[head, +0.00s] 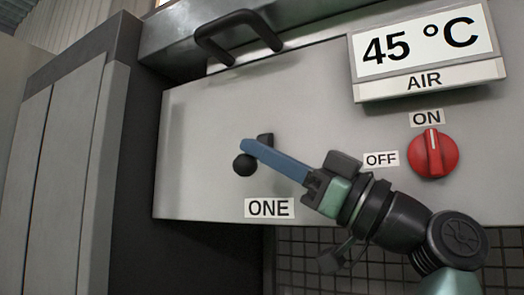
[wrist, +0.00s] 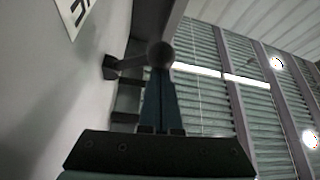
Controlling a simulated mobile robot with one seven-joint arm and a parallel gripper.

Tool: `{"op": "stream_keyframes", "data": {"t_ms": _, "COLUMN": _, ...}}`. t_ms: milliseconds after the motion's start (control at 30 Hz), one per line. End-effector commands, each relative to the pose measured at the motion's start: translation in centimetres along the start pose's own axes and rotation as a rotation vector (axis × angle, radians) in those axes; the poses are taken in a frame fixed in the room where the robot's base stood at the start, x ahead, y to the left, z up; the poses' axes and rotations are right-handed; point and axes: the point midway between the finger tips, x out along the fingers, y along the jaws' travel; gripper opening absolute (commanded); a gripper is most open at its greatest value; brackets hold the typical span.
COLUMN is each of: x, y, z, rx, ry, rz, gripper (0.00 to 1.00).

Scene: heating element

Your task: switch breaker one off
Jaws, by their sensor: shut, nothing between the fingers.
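Breaker one is a small black lever with a round ball knob (head: 244,165) on the grey panel, above the label ONE (head: 269,208). Its dark mount (head: 265,140) shows just above and right of the ball. My gripper (head: 250,147) reaches in from the right, its blue fingers shut and empty, tips at the ball's upper edge and hiding part of the lever. In the wrist view the ball (wrist: 160,54) sits straight ahead of the fingertips (wrist: 160,80), its stem running left to the mount (wrist: 110,67). I cannot tell whether tips and ball touch.
A red rotary knob (head: 433,155) at the right has its mark at ON, with an OFF label (head: 381,159) to its left. Above it a sign (head: 423,45) reads 45 °C, AIR. A black handle (head: 232,35) juts out at the top. A dark cabinet (head: 75,170) stands left.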

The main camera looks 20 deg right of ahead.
Motion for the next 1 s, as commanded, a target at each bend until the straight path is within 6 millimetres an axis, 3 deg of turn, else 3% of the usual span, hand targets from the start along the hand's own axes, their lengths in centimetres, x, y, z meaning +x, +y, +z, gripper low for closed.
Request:
{"op": "stream_keyframes", "data": {"t_ms": 400, "x": -0.1, "y": 0.0, "z": 0.0, "rx": 0.0, "ry": 0.0, "rz": 0.0, "gripper": 0.0}}
{"op": "stream_keyframes", "data": {"t_ms": 533, "x": -1.0, "y": 0.0, "z": 0.1, "rx": 0.0, "ry": 0.001, "rz": 0.001, "gripper": 0.0}}
{"op": "stream_keyframes", "data": {"t_ms": 1000, "x": -10.1, "y": 0.0, "z": 0.2, "rx": 0.001, "ry": 0.0, "rz": 0.003, "gripper": 0.0}}
